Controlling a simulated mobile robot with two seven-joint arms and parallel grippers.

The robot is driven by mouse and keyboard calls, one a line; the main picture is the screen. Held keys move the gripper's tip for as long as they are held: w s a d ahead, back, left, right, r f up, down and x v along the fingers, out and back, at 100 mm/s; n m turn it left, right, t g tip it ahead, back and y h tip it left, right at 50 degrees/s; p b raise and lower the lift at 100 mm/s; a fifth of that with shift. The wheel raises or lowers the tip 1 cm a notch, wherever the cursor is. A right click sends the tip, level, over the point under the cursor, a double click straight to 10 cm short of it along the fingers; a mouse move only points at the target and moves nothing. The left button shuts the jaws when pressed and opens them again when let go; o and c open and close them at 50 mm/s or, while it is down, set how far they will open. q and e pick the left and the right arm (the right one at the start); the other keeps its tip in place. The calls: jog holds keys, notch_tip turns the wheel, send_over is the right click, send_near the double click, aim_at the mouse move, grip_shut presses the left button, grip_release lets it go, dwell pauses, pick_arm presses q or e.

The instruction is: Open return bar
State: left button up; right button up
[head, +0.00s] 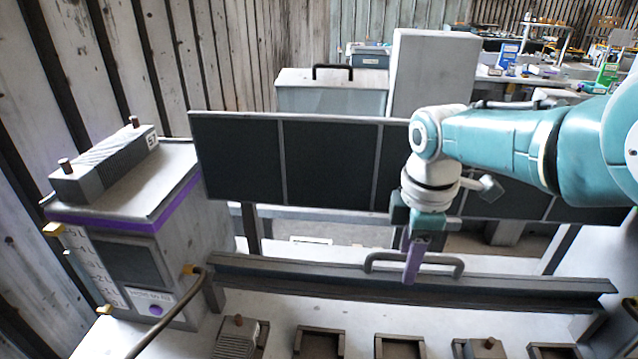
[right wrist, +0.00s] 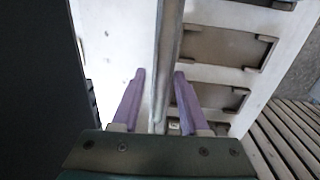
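The return bar appears to be the long dark grey bar (head: 530,287) running across the front of the housing. A grey loop handle (head: 447,262) stands on it near its middle. My right gripper (head: 411,276) points down at this handle. In the right wrist view, the purple fingers of my right gripper (right wrist: 160,76) are apart, with a long grey bar (right wrist: 168,45) running between them. Gaps show beside the bar, so the fingers do not look closed on it. Whether this is the handle or the bar's edge, I cannot tell. My left gripper is not in view.
Dark panels (head: 335,165) stand upright behind the bar. A grey box with a purple band (head: 125,220) is at the left, with a hose (head: 165,320) near it. Several shallow trays (head: 320,342) lie in front, some holding small parts.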

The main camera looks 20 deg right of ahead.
jog(key=r+p, duration=0.4)
jog(key=r, duration=0.1)
jog(key=r+p, duration=0.1)
jog(key=r, duration=0.2)
jog(key=shift+s+a+p, duration=0.15)
jog(key=shift+s+p, duration=0.1)
jog(key=shift+p, duration=0.15)
jog(key=shift+s+r, duration=0.1)
jog(key=shift+r, duration=0.85)
